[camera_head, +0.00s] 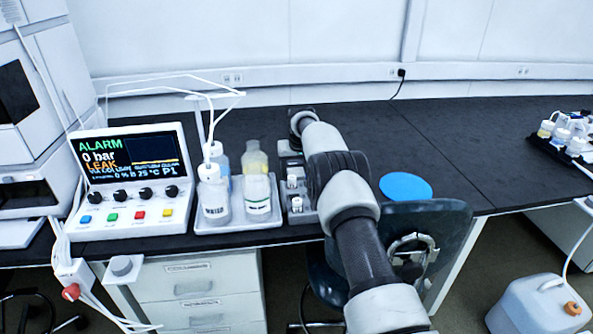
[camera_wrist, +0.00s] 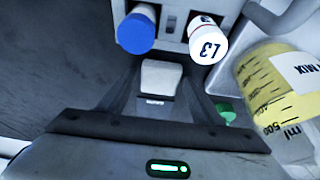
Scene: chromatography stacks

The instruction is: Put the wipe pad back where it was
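The wipe pad appears to be the small white block with a grey, lettered lower face (camera_wrist: 160,77) in the wrist view. It sits between the two fingers of my gripper (camera_wrist: 162,85), which seem to touch its sides. The lettering is too small to read. In the head view my gripper (camera_head: 291,148) is low over the bench behind the small vials, and my arm hides part of that spot. The pad cannot be made out there.
A blue-capped vial (camera_wrist: 136,30) and a white-capped vial marked L3 (camera_wrist: 207,41) stand just beyond the fingertips. A yellow bottle (camera_wrist: 275,85) is close on the right. A bottle tray (camera_head: 240,222) lies left of my arm; a blue disc (camera_head: 405,186) lies right.

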